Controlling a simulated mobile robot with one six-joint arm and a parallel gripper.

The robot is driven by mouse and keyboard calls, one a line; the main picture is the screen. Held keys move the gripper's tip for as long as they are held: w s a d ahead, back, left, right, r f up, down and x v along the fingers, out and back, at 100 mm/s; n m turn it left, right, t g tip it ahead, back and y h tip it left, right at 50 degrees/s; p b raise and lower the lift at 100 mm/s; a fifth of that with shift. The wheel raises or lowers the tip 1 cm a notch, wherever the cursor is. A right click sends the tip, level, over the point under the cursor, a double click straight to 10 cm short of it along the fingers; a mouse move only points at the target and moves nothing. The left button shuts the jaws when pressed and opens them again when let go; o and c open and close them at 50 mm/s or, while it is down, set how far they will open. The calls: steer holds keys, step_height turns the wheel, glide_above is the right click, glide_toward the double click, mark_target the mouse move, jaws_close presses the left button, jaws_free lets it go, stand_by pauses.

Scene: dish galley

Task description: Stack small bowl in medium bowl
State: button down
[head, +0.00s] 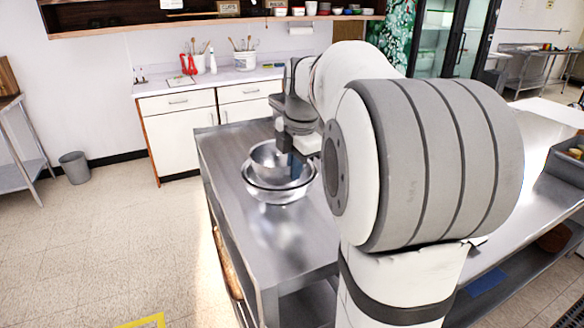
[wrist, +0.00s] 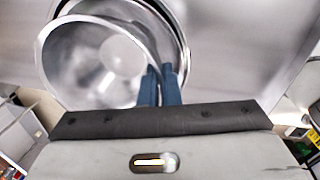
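The small bowl (head: 266,158) is shiny metal. In the head view it sits over the medium bowl (head: 272,193), within its rim outline and slightly tilted. In the wrist view the small bowl (wrist: 85,65) lies at the left, covering much of the medium bowl (wrist: 165,28) behind it. My gripper (head: 296,167) has its blue fingers (wrist: 160,72) close together on the small bowl's right rim. I cannot tell whether the two bowls touch. The medium bowl stands on the steel table.
The steel table (head: 275,240) is bare in front of the bowls. A white counter (head: 215,85) with utensil holders stands against the back wall. A grey bin (head: 75,167) is on the floor at left. A dark tray (head: 567,160) is at the far right.

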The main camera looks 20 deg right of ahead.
steer(key=c, duration=2.1)
jaws_free()
steer(key=o, duration=0.5)
steer(key=shift+o, duration=0.2)
step_height(320, 180, up, 8)
steer(key=s, duration=0.1)
steer(key=shift+s, duration=0.15)
steer(key=shift+s+d+f, duration=0.1)
steer(key=shift+f, duration=0.1)
